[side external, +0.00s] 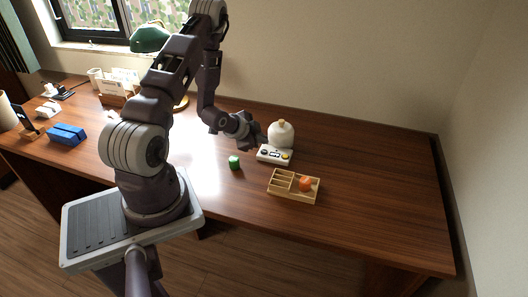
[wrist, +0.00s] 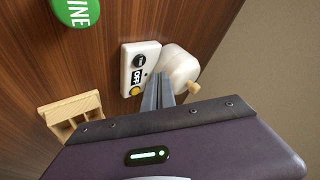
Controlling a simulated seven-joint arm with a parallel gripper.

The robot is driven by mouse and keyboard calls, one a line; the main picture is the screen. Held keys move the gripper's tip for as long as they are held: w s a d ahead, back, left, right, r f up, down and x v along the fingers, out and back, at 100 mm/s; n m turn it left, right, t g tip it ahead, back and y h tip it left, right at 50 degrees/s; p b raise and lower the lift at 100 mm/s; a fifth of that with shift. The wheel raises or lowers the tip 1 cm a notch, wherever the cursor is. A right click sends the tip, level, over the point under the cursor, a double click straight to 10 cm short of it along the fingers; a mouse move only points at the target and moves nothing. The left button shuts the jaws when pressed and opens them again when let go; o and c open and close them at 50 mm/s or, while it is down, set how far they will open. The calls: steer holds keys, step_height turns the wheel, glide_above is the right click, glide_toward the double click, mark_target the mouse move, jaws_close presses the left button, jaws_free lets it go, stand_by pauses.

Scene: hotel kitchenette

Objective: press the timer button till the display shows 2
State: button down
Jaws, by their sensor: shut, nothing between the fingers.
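The timer is a white box (side external: 275,155) on the desk, and it also shows in the wrist view (wrist: 128,58). It has a round dark button (wrist: 139,60), a dark display that seems to read "OFF" (wrist: 137,77) and a small yellow button (wrist: 135,91). My gripper (wrist: 158,79) is shut and empty, its fingertips appearing beside the display end of the timer.
A white rounded jar (side external: 281,135) with a wooden knob stands close behind the timer. A green cylinder (side external: 234,162) is to its left. A wooden compartment tray (side external: 282,191) holding an orange object (side external: 305,184) lies in front. The desk's right side is clear.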

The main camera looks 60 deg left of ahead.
mark_target(262, 153)
steer(key=shift+f, duration=0.95)
stand_by(1.3)
steer(key=shift+f, duration=0.4)
steer(key=shift+f, duration=0.35)
stand_by(0.4)
steer(key=shift+r, duration=0.75)
steer(key=shift+r, duration=2.55)
stand_by(0.6)
